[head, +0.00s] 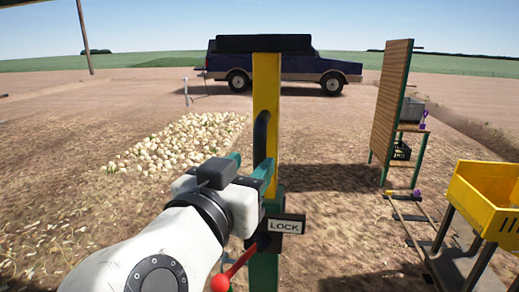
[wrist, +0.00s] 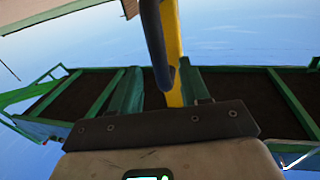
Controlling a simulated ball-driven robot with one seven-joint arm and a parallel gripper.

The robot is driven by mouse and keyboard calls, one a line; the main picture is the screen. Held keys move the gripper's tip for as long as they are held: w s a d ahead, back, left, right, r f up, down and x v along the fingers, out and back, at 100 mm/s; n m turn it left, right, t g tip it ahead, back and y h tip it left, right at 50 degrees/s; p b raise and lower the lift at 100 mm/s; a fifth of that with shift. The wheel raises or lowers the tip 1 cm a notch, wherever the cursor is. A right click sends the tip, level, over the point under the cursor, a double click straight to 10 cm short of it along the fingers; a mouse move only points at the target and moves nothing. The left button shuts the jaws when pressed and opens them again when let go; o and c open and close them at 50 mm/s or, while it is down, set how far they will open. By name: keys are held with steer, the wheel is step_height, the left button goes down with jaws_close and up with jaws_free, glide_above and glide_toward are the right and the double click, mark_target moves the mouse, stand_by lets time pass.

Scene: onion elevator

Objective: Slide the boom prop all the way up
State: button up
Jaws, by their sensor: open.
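The boom prop is a yellow post (head: 266,92) with a black pad (head: 263,43) on top, rising from a green sleeve (head: 264,270). A black bar handle (head: 260,138) is fixed on its left side. A LOCK plate (head: 284,226) and a lever with a red knob (head: 220,283) are on the sleeve. My gripper (head: 252,166) is open at the lower part of the handle. In the wrist view, the handle (wrist: 155,45) and yellow post (wrist: 173,50) appear between and beyond the open green fingers (wrist: 160,88). Whether either finger touches the handle is unclear.
The green-framed elevator boom (wrist: 285,95) spans overhead in the wrist view. A yellow crate (head: 480,205) stands on a stand at right, near a wooden panel (head: 391,100). An onion pile (head: 175,142) lies at left, and a dark pickup (head: 290,68) is parked behind.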

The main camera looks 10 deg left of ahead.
mark_target(257, 158)
steer(key=shift+p+x, duration=0.55)
steer(key=shift+x, duration=2)
steer(key=shift+c, duration=0.4)
jaws_close()
